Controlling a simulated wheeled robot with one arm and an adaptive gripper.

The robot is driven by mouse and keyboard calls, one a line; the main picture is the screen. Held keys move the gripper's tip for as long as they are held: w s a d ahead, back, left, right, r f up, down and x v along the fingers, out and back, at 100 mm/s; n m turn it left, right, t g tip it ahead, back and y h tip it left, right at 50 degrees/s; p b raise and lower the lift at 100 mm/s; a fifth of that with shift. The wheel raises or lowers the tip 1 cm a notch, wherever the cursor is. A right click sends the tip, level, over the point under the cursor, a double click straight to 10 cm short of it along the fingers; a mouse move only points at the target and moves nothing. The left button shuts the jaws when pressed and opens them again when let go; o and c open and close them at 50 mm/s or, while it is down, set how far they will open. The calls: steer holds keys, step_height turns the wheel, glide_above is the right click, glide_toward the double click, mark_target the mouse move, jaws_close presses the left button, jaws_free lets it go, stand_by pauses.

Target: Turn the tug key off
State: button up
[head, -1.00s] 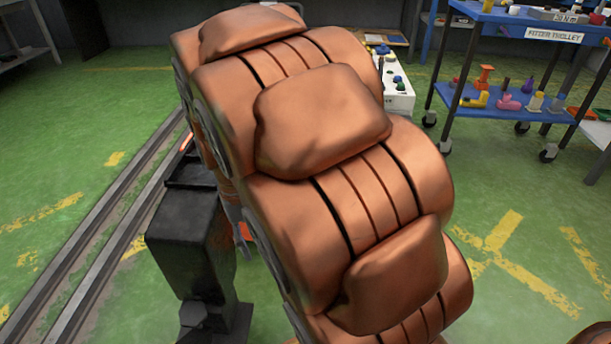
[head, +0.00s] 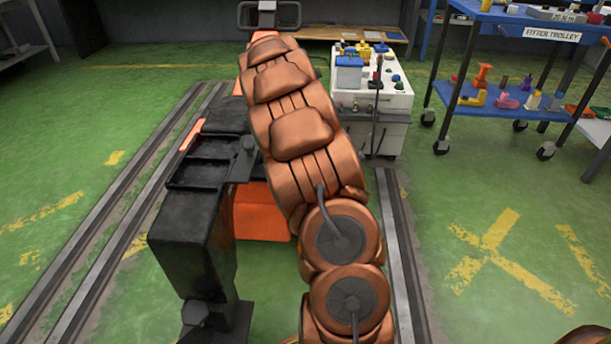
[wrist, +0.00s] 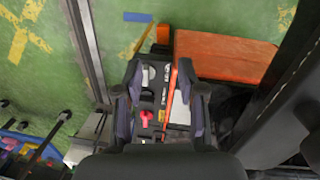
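In the wrist view my gripper (wrist: 159,70) is open, with its two dark fingers apart and nothing held between them. Between and below the fingers lies a dark control panel (wrist: 158,98) on the orange tug (wrist: 225,55). A red key-like control (wrist: 147,116) and a round pale grey knob (wrist: 147,76) are on the panel. The red one sits nearer the gripper's palm, close to the left finger. Its exact turn position is too small to tell. In the head view the tug's orange body (head: 262,212) shows left of my copper-coloured arm, which hides much of it.
A white cabinet (head: 395,98) with coloured controls stands right of my arm. The blue fitter trolley (head: 500,108) with small parts stands farther right. Rails (head: 125,190) run along the green floor. Open floor lies at right. A wooden board (head: 340,33) is behind.

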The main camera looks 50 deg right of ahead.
steer(key=shift+m+t+y, duration=0.3)
steer(key=shift+m+t, duration=0.3)
steer(key=w+d+f, duration=0.1)
steer(key=d, duration=0.2)
steer(key=w+d+f, duration=0.1)
steer(key=d+f, duration=0.1)
steer(key=d, duration=0.1)
steer(key=w+d+f, duration=0.1)
steer(key=d+f, duration=0.1)
steer(key=d, duration=0.2)
steer(key=shift+f+p, duration=0.1)
steer(key=shift+p, duration=0.3)
steer(key=shift+w+d+f, duration=0.1)
steer(key=shift+d+f, duration=0.25)
steer(key=shift+f, duration=0.05)
steer(key=shift+f+b, duration=1.1)
steer(key=shift+f, duration=2.75)
jaws_close()
